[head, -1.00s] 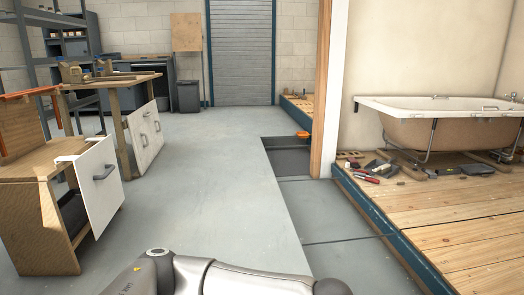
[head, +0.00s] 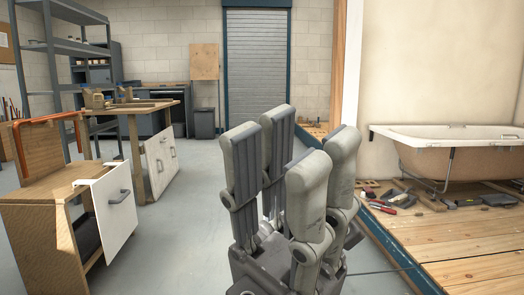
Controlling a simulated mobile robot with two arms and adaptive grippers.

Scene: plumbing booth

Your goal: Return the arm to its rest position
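My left gripper (head: 292,148) stands upright in the middle of the head view, its grey padded fingers pointing up. The fingers stand apart with nothing between them, so it is open and empty. Its base (head: 285,268) is at the bottom of the picture, and the arm below it is out of view. It hides part of the floor and the near edge of the wooden platform. My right gripper is not in view.
A wooden cabinet with a white drawer front (head: 112,208) stands at the left, a workbench (head: 140,108) behind it. At the right, a wooden platform (head: 465,240) holds a bathtub (head: 450,150) and several hand tools (head: 400,199). Grey floor (head: 185,225) is clear between.

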